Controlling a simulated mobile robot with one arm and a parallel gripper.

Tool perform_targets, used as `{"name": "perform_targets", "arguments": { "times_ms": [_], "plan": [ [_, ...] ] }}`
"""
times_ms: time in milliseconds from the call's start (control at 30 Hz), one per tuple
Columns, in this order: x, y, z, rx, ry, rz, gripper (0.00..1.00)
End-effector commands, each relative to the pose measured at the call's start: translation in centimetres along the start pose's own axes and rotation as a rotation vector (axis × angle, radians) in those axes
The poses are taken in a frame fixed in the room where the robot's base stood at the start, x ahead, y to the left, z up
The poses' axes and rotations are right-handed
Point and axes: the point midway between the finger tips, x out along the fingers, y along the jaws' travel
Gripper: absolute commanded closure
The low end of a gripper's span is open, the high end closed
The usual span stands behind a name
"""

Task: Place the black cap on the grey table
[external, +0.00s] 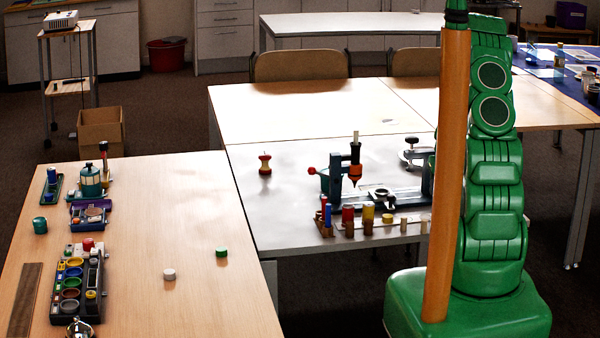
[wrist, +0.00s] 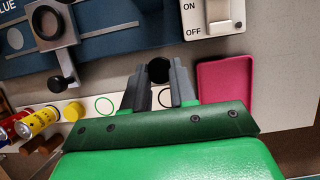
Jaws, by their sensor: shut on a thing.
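In the wrist view my gripper (wrist: 159,84) points at a work surface, and its two dark fingers are shut on the black cap (wrist: 158,69). The cap shows as a small round black shape between the fingertips. The wrist view does not clearly show whether it touches the surface below. In the external view the grey table (external: 285,225) stands in the middle, with a drill stand and small parts on it. My gripper and the cap cannot be made out in the external view.
Near my gripper are a pink tray (wrist: 225,82), an ON/OFF switch (wrist: 218,15) and a pale strip with printed circles (wrist: 88,106). Coloured cylinders (wrist: 38,122) stand at left. The grey table's front left is clear; a wooden table (external: 215,290) adjoins it.

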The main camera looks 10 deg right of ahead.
Motion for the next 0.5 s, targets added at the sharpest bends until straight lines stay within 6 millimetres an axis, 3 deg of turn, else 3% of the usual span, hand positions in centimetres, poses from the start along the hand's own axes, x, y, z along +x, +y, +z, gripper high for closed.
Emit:
{"name": "perform_targets", "arguments": {
  "times_ms": [267, 500],
  "plan": [
    [1.0, -0.1, 0.3, 0.001, 0.0, 0.0, 1.0],
    [3.4, -0.1, -0.6, 0.001, 0.0, 0.001, 1.0]
  ]
}}
